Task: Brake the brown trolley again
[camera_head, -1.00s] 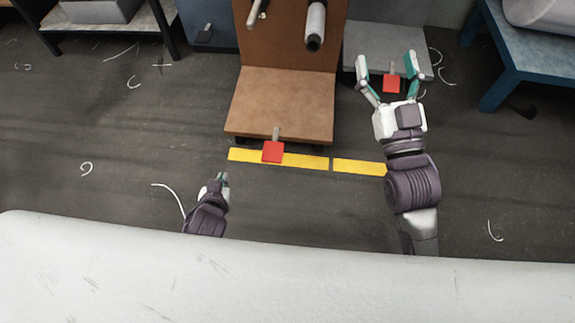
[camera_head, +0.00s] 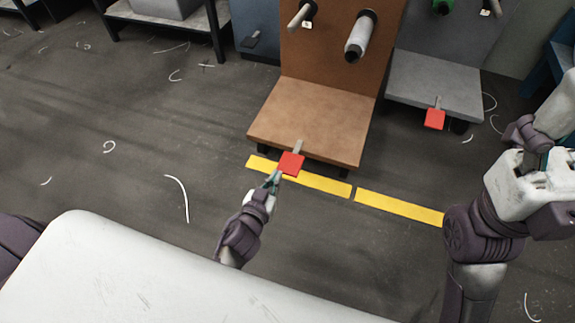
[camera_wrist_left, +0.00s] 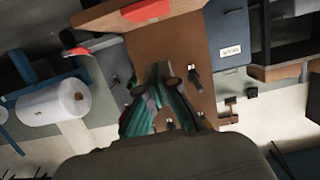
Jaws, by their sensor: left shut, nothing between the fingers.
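The brown trolley (camera_head: 312,120) stands with its flat base towards me and its upright panel behind. Its red brake pedal (camera_head: 291,163) sticks out from the front edge on a grey lever. My left gripper (camera_head: 273,181) is shut and empty, with its fingertips right at the pedal's lower left; whether they touch is unclear. In the left wrist view, the closed fingers (camera_wrist_left: 160,98) show before the brown trolley (camera_wrist_left: 180,45), and the red pedal (camera_wrist_left: 147,11) is at the top. My right gripper is at the right side of the head view, its fingers largely hidden.
A grey trolley (camera_head: 430,85) with its own red pedal (camera_head: 435,119) stands to the right. Yellow floor tape (camera_head: 399,207) runs before the brown trolley. The floor at left is mostly clear, with white scraps.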

